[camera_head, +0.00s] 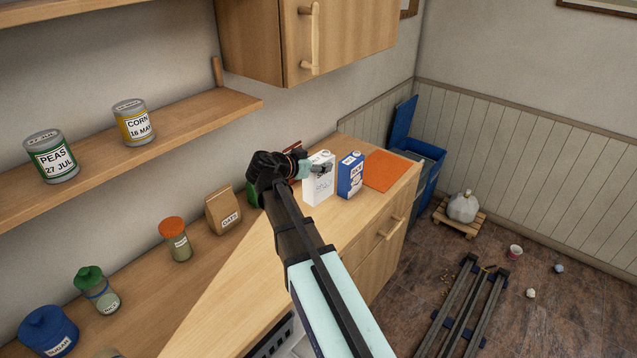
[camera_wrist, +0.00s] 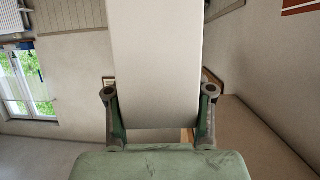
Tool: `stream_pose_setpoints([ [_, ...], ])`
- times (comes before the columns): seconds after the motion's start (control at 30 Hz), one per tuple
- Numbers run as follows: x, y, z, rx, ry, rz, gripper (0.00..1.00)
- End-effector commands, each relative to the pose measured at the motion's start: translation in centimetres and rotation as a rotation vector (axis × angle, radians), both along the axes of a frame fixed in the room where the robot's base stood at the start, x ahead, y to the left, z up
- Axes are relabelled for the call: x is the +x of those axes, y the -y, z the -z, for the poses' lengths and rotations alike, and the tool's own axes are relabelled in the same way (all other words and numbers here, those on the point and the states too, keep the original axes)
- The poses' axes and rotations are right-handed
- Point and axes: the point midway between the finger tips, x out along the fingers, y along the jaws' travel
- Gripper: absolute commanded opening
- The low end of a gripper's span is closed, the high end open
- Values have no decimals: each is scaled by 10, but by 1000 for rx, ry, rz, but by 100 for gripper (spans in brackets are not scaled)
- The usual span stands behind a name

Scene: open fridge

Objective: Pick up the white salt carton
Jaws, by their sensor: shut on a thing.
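The white salt carton (camera_head: 317,184) stands upright on the wooden counter in the head view, just left of a blue carton. My gripper (camera_head: 313,169) is at its upper part, with a finger across the side facing the camera. In the wrist view the carton (camera_wrist: 157,65) fills the middle as a plain pale face between the two fingers of my gripper (camera_wrist: 158,112), which are shut on it. Whether its base touches the counter is hard to tell.
A blue carton (camera_head: 350,175) stands close on the right, then an orange mat (camera_head: 385,170). An oats bag (camera_head: 223,210) and jars stand left along the counter (camera_head: 215,290). A shelf (camera_head: 190,128) and wall cabinet (camera_head: 345,40) hang above.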

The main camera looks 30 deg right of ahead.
Motion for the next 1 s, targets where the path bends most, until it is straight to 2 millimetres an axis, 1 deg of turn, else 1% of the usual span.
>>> stream_pose_setpoints([
  [0.03,1,0,-11,-1,5,1,0],
  [0.2,1,0,-46,-2,4,0,0],
  [0.4,1,0,-78,-1,2,1,0],
  [0.5,1,0,-89,-3,1,0,0],
  [0.7,1,0,-101,-2,1,0,0],
  [1.0,0,0,-104,-2,0,0,0],
])
